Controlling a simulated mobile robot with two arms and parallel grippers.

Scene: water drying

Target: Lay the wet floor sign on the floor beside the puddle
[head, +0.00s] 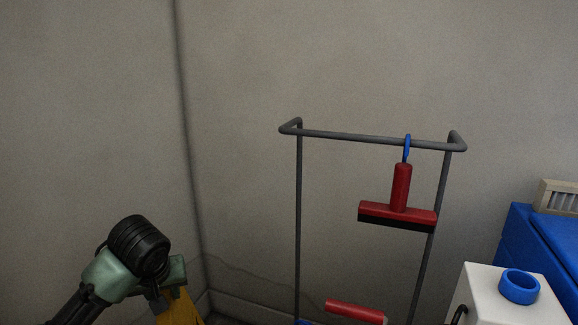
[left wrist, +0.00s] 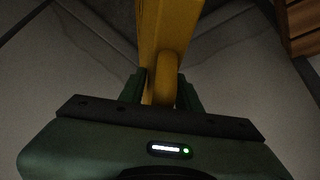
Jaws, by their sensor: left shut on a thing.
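My left gripper (head: 168,285) is at the bottom left of the head view, shut on a yellow piece, which I take to be the wet floor sign (head: 181,308). Only a small part of the sign shows there; the rest is cut off by the lower edge. In the left wrist view, the yellow sign (left wrist: 165,40) stands between the green fingers of my left gripper (left wrist: 161,92) and runs up out of the picture. The puddle is not clearly seen in either view. My right gripper is not in view.
A grey metal rack (head: 350,136) stands by the wall, with a red squeegee (head: 401,190) hanging on a blue loop. A red handle (head: 355,311) shows low on it. A white box (head: 488,297) with a blue ring (head: 519,286) and a blue container (head: 530,240) are at right.

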